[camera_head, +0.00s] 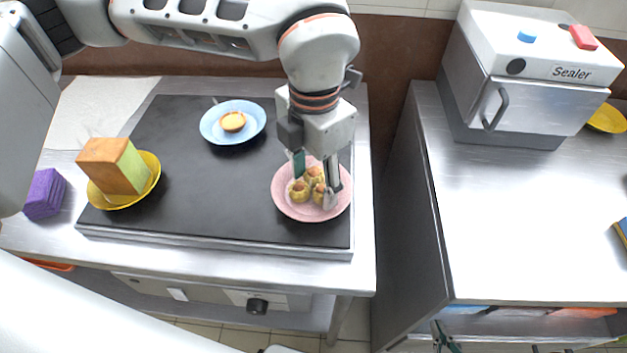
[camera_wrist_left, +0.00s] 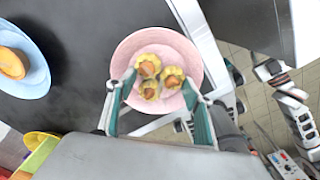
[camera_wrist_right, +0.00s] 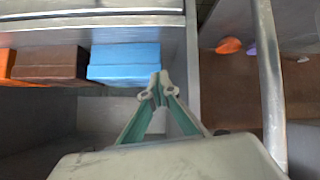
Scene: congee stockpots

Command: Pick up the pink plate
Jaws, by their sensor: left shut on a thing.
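The pink plate (camera_head: 283,207) lies at the right end of the dark griddle and holds three small yellow pastries (camera_head: 299,191). In the left wrist view the plate (camera_wrist_left: 128,53) overlaps the griddle's edge. My left gripper (camera_head: 318,186) reaches down over the plate from above. In the left wrist view its fingertips (camera_wrist_left: 160,86) stand apart, inside the rim on opposite sides of the pastries (camera_wrist_left: 149,66), and appear closed on them. Contact with the plate itself cannot be told. My right gripper (camera_wrist_right: 159,86) is shut and empty, with its tips together, low by the right counter.
A blue plate (camera_head: 211,132) with a tart and a yellow plate (camera_head: 149,187) under an orange-and-yellow block (camera_head: 112,164) stand on the griddle (camera_head: 200,195). A purple block (camera_head: 43,194) lies left. A sealer (camera_head: 527,85) stands on the mostly clear right counter. A gap separates the counters.

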